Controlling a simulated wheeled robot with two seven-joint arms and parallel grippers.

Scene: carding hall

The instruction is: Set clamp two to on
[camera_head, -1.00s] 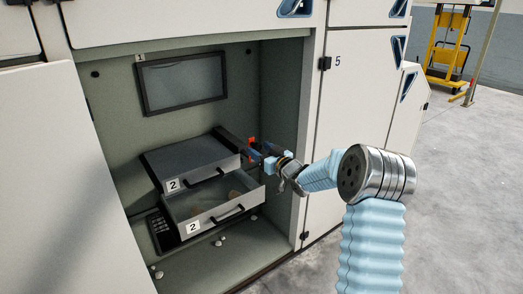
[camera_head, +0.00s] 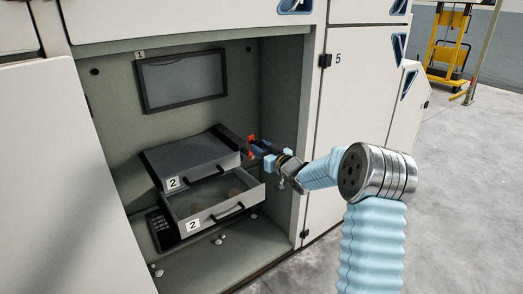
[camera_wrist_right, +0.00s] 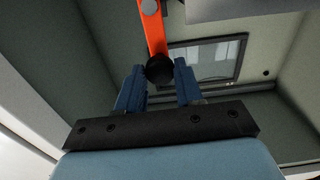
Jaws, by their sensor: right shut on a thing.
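The clamp's orange lever (camera_wrist_right: 153,30) ends in a round black knob (camera_wrist_right: 159,69) in the right wrist view. In the head view the lever (camera_head: 251,140) shows as small orange-red parts inside the open cabinet, to the right of the upper drawer. My right gripper (camera_wrist_right: 160,82) has its blue fingers on both sides of the knob and is shut on it. In the head view the gripper (camera_head: 257,150) reaches in from the right and partly hides the lever. No number for this clamp can be read. My left gripper is not in view.
Two drawer units labelled 2 sit in the cabinet: the upper one (camera_head: 190,155) and the lower, open one (camera_head: 215,208). A dark screen (camera_head: 183,79) hangs on the back wall. The cabinet's right edge (camera_head: 307,130) stands close to my right arm.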

